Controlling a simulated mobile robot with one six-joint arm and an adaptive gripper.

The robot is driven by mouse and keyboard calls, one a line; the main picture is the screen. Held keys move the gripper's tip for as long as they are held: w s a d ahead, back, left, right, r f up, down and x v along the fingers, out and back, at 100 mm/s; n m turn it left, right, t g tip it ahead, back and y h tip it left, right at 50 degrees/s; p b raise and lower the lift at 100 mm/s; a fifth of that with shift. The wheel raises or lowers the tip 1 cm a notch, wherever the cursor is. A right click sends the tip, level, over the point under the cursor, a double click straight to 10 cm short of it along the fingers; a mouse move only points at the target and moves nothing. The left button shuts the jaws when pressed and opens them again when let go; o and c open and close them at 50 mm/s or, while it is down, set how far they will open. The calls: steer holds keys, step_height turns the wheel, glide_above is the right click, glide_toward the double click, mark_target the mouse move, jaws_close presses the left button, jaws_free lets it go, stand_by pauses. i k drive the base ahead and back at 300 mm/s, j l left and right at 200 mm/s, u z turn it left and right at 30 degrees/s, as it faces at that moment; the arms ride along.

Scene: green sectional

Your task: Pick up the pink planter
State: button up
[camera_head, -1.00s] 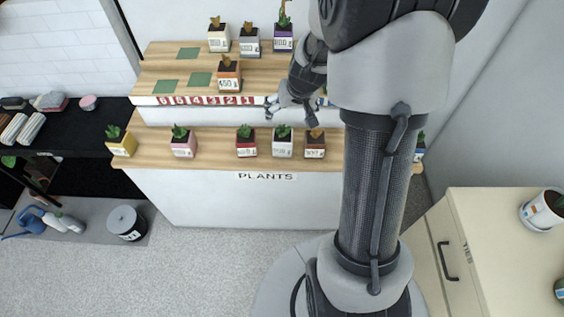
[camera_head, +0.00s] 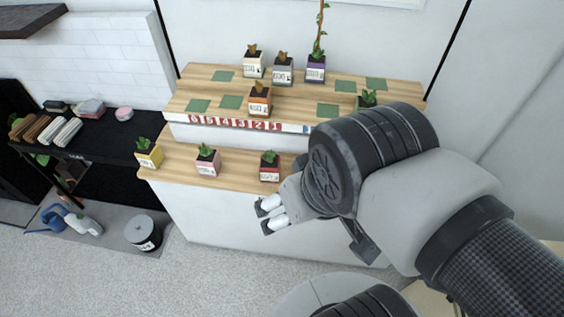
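The pink planter (camera_head: 208,162) is a small square pot with a green plant and a white label. It stands upright on the lower wooden shelf, between the yellow planter (camera_head: 149,155) and the red planter (camera_head: 269,168). My gripper (camera_head: 265,212) is to the right of the pink planter in the picture, in front of the lower shelf and apart from the planter. Its pale fingertips point left. I cannot make out whether there is a gap between the fingers. My arm hides the right part of the lower shelf.
A black counter with rolled towels is at the left. A grey bucket (camera_head: 143,233) stands on the floor mat. The floor before the shelf is clear.

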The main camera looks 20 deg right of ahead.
mark_target(208, 161)
steer(key=i+j+z, duration=0.75)
steer(key=j, duration=0.35)
steer(key=i+j+z, duration=0.25)
steer(key=j, duration=0.2)
steer(key=i, duration=0.05)
